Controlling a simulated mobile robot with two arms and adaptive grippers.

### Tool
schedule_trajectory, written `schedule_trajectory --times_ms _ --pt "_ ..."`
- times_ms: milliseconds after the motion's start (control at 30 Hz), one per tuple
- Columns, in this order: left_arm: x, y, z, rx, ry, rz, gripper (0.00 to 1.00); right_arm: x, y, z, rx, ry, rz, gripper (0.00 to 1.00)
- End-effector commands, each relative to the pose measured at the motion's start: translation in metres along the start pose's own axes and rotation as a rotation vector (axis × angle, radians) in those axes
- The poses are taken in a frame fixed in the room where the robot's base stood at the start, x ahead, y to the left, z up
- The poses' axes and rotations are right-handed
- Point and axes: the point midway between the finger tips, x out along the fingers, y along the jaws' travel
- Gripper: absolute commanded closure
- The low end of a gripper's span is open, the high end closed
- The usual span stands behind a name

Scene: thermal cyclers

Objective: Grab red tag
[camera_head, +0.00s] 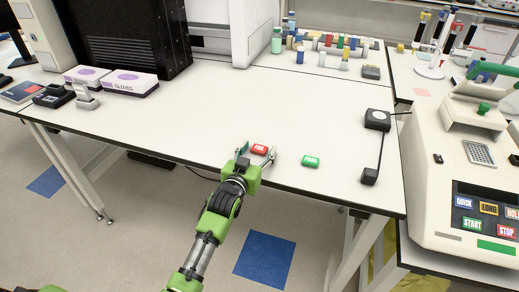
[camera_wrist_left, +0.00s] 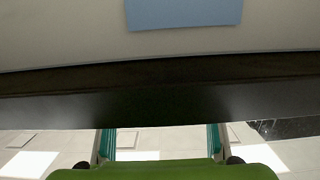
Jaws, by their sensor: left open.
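The red tag (camera_head: 259,149) lies flat near the front edge of the white table, with small white lettering on it. My left gripper (camera_head: 257,153) is open, with one finger to the left and one to the right of the red tag. I cannot tell whether either finger touches it. In the left wrist view the two fingers (camera_wrist_left: 160,143) stand apart at the bottom with nothing seen between them but background, and the red tag does not show there. My right gripper is not in view.
A green tag (camera_head: 311,161) marked PASS lies to the right. A black device (camera_head: 377,120) with a cable stands further right. Glove boxes (camera_head: 130,83) are at the left, and several vials and bottles (camera_head: 335,47) at the back. The table's middle is clear.

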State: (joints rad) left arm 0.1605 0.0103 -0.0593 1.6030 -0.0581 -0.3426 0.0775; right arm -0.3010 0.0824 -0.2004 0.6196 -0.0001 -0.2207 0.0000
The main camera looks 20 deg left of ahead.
Motion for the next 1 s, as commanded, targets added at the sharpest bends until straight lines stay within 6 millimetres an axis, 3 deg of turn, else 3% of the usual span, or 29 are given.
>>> schedule_trajectory --times_ms 100,233,267,667,900,1000 --pt "0.0 0.0 0.0 0.0 0.0 0.0 0.45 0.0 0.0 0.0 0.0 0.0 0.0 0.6" --pt "0.0 0.0 0.0 0.0 0.0 0.0 0.79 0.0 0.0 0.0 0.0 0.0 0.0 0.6" --pt "0.0 0.0 0.0 0.0 0.0 0.0 0.81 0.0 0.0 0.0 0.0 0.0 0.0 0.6" --pt "-0.001 0.0 -0.002 0.0 0.0 0.0 0.81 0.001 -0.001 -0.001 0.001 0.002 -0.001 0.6" --pt "-0.004 0.0 -0.03 0.0 0.007 0.0 0.81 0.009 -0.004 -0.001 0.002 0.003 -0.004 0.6" --pt "-0.02 0.004 -0.044 -0.001 0.004 0.001 0.81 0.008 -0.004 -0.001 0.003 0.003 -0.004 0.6"
